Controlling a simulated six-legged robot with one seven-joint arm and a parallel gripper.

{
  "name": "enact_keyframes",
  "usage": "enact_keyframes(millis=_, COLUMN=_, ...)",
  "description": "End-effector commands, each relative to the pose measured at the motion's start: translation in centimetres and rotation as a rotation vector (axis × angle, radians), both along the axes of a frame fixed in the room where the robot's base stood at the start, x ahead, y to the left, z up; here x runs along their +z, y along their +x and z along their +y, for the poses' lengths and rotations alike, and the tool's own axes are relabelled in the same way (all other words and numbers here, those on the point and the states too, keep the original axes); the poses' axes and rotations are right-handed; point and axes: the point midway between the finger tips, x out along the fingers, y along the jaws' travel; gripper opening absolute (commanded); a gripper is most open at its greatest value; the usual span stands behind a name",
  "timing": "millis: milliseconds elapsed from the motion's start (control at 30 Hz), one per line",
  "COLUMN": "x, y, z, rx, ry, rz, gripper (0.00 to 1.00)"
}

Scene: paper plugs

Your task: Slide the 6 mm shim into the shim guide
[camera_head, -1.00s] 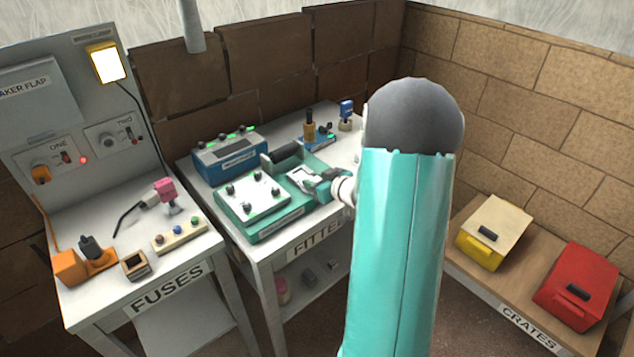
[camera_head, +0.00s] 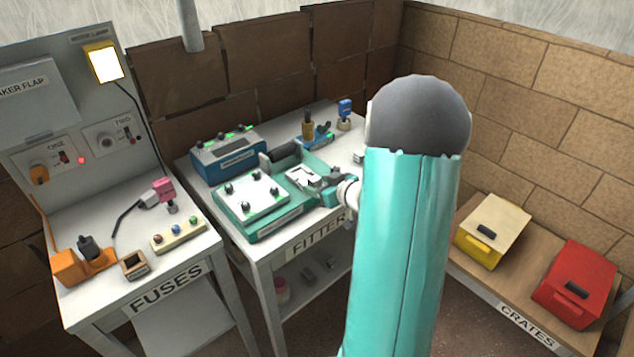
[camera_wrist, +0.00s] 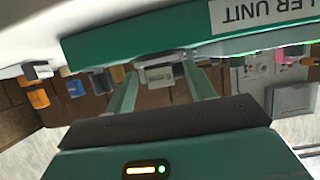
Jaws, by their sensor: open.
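My gripper (camera_head: 326,186) is open at the right end of the green filler unit (camera_head: 265,226) on the fitting bench. A small whitish piece with a dark mark (camera_head: 304,178) sits on that unit, just left of my fingers. In the wrist view my gripper (camera_wrist: 162,80) has its two green fingers apart, with a small grey-white piece (camera_wrist: 160,76) showing between their tips. I cannot tell whether the fingers touch it. I cannot tell which small piece is the 6 mm shim or which is the shim guide. My arm hides the bench's right part.
A blue unit with green lights (camera_head: 230,155) stands behind the filler unit. A dark handle (camera_head: 279,155) rises between them. Small blue and brown parts (camera_head: 318,131) stand at the back. The fuses bench (camera_head: 140,295) is left; yellow (camera_head: 492,232) and red (camera_head: 575,286) crates are right.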

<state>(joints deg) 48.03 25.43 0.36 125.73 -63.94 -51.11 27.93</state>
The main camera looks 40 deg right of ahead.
Motion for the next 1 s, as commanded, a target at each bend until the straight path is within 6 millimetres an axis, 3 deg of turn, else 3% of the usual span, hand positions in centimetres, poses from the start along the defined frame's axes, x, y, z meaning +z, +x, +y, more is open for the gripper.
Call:
enact_keyframes(millis=500, x=0.0, y=-2.8, z=-0.1, rx=-0.001, ry=0.0, rz=0.0, gripper=0.54)
enact_keyframes(millis=1000, x=0.4, y=-3.7, z=-0.2, rx=-0.001, ry=-0.001, rz=-0.001, gripper=0.54)
